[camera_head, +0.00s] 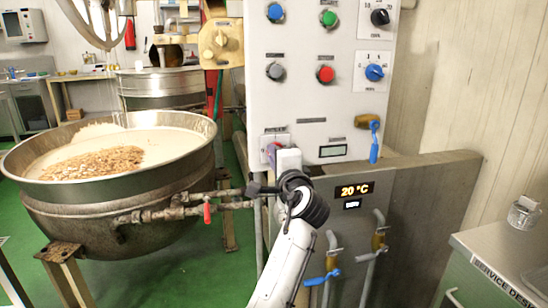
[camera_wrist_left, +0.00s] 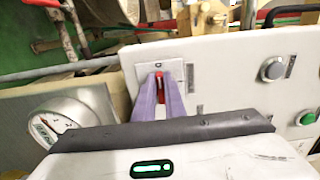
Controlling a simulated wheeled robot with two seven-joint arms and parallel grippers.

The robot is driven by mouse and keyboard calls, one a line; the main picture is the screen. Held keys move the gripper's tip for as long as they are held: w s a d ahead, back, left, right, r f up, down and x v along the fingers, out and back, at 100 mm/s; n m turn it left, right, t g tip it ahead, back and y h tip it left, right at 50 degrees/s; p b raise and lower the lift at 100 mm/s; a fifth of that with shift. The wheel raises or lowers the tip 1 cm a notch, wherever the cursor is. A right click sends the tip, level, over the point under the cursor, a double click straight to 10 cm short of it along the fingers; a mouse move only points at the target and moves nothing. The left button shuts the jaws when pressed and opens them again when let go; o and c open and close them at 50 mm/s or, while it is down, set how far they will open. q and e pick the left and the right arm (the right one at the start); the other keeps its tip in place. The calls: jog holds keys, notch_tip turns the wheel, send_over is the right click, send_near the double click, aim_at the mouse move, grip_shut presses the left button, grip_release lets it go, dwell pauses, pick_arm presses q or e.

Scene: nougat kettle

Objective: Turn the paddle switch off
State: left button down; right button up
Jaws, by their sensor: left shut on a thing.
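The paddle switch is a small red lever (camera_wrist_left: 158,80) on a pale square plate (camera_wrist_left: 150,54), which also shows on the white control panel (camera_head: 306,101) in the head view (camera_head: 275,140). My left gripper (camera_wrist_left: 160,86) has its two purple fingers shut on the red lever, one finger on each side. In the head view my left gripper (camera_head: 273,152) reaches the panel's lower left corner and hides the lever. My right gripper is in neither view.
Blue, green, grey and red buttons (camera_head: 325,74) and two knobs (camera_head: 374,72) sit higher on the panel. A large kettle (camera_head: 110,195) with nuts in a pale mass stands left. Valves with blue handles (camera_head: 374,147) and a temperature display (camera_head: 355,190) are close right of my arm.

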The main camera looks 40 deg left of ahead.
pick_arm(q)
jog(key=shift+f, duration=0.1)
jog(key=c, duration=1.8)
grip_release()
jog(key=shift+d, duration=0.1)
jog(key=v, duration=1)
jog(key=shift+s, duration=0.15)
